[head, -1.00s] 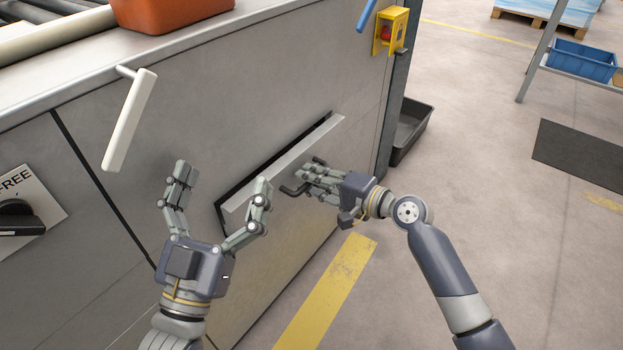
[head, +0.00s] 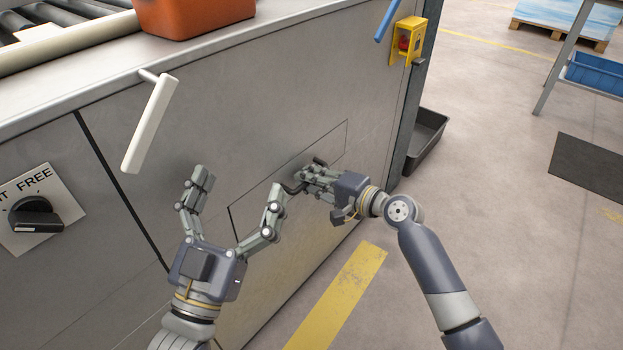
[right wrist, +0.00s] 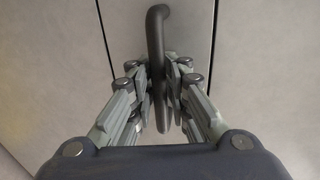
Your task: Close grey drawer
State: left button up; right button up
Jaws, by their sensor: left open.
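The grey drawer (head: 328,147) is in the side of the grey machine. Its front looks flush with the panel around it, with only thin seam lines showing. Its dark bar handle (head: 291,189) stands out from the front, and it also shows in the right wrist view (right wrist: 156,25). My right gripper (head: 308,181) is at the handle; in the right wrist view its fingers (right wrist: 158,85) close in on the bar from both sides. My left gripper (head: 238,187) is open and empty, in front of the panel left of the handle, hiding part of the drawer's left end.
A white lever handle (head: 150,125) sticks out at upper left, above a black rotary switch (head: 34,215). An orange bin (head: 190,14) stands on the machine top. A yellow switch box (head: 407,42) and a dark tray (head: 425,138) are at the machine's right end.

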jog(key=shift+o, duration=0.6)
jog(key=shift+d, duration=0.1)
jog(key=v, duration=1.1)
jog(key=shift+s+d, duration=0.25)
jog(key=shift+s, duration=0.05)
jog(key=shift+r, duration=0.1)
